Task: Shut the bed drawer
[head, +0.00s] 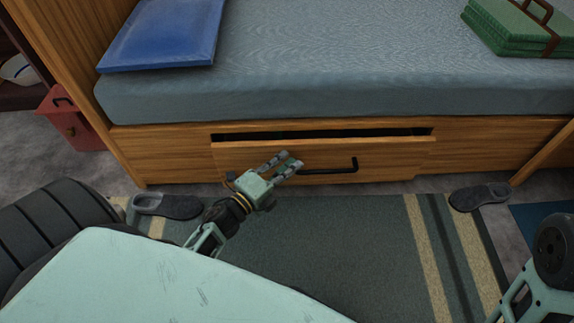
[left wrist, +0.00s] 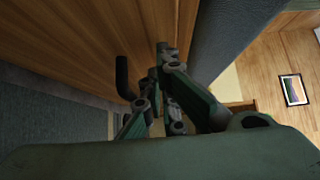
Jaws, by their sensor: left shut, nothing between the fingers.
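The bed drawer (head: 390,152) is in the wooden base under the mattress. It stands slightly open, with a dark gap along its top edge. Its black bar handle (head: 335,170) is on the front and also shows in the left wrist view (left wrist: 123,78). My left gripper (head: 290,163) is shut and empty, with its fingers at the drawer front beside the handle's left part. I cannot tell whether the fingertips touch the front. Part of the handle is hidden behind the fingers. My right arm shows at the lower right, but its gripper is out of view.
The bed's mattress (head: 330,95) overhangs the base. A grey slipper (head: 168,206) lies on the floor at left, another slipper (head: 480,197) at right. A striped rug (head: 350,240) covers the floor before the drawer. A red bin (head: 70,125) stands left of the bed.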

